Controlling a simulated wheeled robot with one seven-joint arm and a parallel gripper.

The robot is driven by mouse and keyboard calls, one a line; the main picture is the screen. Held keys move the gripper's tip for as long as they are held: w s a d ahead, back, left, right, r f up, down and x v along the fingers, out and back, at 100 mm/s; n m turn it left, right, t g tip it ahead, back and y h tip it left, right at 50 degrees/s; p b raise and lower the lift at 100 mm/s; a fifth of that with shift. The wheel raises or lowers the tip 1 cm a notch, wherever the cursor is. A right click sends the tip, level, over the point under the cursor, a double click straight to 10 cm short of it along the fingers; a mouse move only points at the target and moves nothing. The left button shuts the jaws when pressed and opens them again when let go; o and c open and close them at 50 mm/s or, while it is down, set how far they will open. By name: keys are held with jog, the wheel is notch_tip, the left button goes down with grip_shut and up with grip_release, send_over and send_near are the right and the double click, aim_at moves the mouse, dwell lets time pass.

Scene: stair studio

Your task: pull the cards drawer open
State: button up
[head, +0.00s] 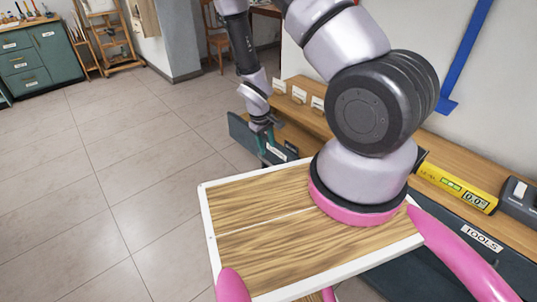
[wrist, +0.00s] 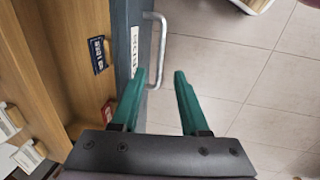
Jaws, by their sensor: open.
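The cards drawer has a dark grey front (wrist: 123,28) with a white label (wrist: 135,50) and a metal bar handle (wrist: 161,42). It stands partly open: a blue pack (wrist: 97,53) and a red pack (wrist: 108,110) show in the wooden space behind the front. My gripper (wrist: 157,80) is open, its teal fingers on either side of the handle's near end, with no clear contact visible. In the head view my gripper (head: 268,148) is by the drawer front (head: 241,130) at the counter's far end and partly hides it.
A wooden counter (head: 318,103) with several white cards in holders runs along the wall. A yellow level (head: 457,187) lies on it above a drawer labelled TOOLS (head: 481,237). The tiled floor (head: 110,170) to the left is clear. A green cabinet (head: 38,58) stands far back.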

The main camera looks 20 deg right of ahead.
notch_tip(320, 180, up, 2)
jog(key=shift+s+a+r, duration=0.1)
jog(key=shift+a, duration=0.05)
dwell(0.4)
notch_tip(320, 180, up, 30)
jog(key=m+t+y, duration=0.3)
jog(key=m, duration=0.2)
jog(key=s+r+m+t+y, duration=0.1)
jog(key=s+r+m+t, duration=0.2)
jog(key=s+r, duration=1.2)
notch_tip(320, 180, up, 4)
jog(key=shift+d+r+m, duration=0.1)
jog(key=shift+d+m, duration=0.25)
jog(key=shift+m, duration=0.05)
